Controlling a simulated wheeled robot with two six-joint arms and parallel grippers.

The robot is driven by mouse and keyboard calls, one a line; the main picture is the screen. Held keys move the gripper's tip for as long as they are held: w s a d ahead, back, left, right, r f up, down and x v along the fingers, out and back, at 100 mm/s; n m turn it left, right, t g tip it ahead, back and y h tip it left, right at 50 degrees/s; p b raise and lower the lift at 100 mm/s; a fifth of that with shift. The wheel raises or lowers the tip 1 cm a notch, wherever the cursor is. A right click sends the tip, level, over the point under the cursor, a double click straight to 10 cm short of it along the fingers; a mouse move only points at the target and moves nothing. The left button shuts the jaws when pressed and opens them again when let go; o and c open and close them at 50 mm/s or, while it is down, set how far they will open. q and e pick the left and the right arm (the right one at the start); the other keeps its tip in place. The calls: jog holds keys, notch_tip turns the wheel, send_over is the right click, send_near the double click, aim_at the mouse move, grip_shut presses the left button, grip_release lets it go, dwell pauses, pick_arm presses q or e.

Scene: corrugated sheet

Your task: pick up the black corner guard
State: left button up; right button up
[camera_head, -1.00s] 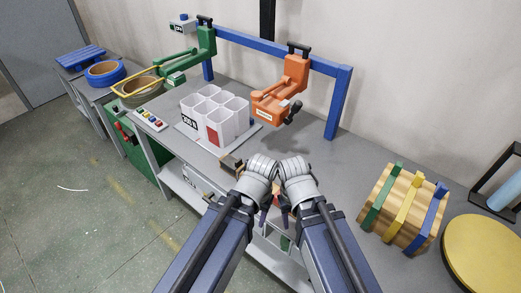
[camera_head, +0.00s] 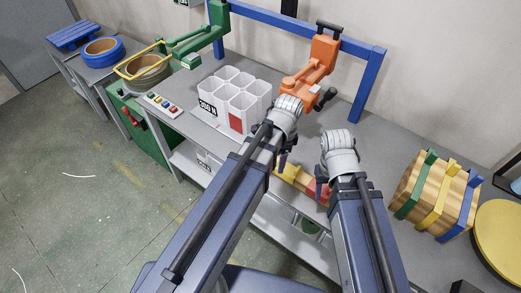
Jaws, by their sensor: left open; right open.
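I cannot make out the black corner guard for certain. A row of small blocks or guards, with a yellow piece (camera_head: 290,172), an orange piece (camera_head: 309,183) and a red piece (camera_head: 323,197), lies at the bench's front edge, partly hidden by my grippers. My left gripper (camera_head: 282,160) is open, pointing down just left of the yellow piece. My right gripper (camera_head: 320,187) is open at the right end of the row, in front of the red piece. Contact cannot be told.
White tubes (camera_head: 240,98) stand behind and left of my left arm. A strapped wooden bundle (camera_head: 433,193) is on the right. A dark object (camera_head: 465,287) shows at the bottom edge. Grey bench (camera_head: 385,150) is clear between.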

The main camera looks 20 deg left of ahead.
pick_arm(q)
jog(key=w+a+m, duration=0.2)
jog(key=w+a+r+m+p, duration=0.1)
jog(key=w+a+m, duration=0.1)
jog(key=m, duration=0.1)
jog(key=w+a+r+m+p, duration=0.1)
jog(key=w+m, duration=0.1)
jog(key=shift+w+a+r+m+h, duration=0.1)
jog(key=shift+a+r+m+h, duration=0.1)
jog(key=shift+a+m+h, duration=0.15)
jog(key=shift+m, duration=0.45)
jog(key=f+b, duration=0.8)
jog(key=shift+w+a, duration=0.15)
jog(key=shift+w, duration=0.1)
pick_arm(e)
notch_tip(320, 180, down, 6)
jog(key=shift+r, duration=0.25)
pick_arm(q)
jog(key=shift+r, duration=0.15)
pick_arm(e)
jog(key=shift+r, duration=0.1)
pick_arm(q)
grip_shut()
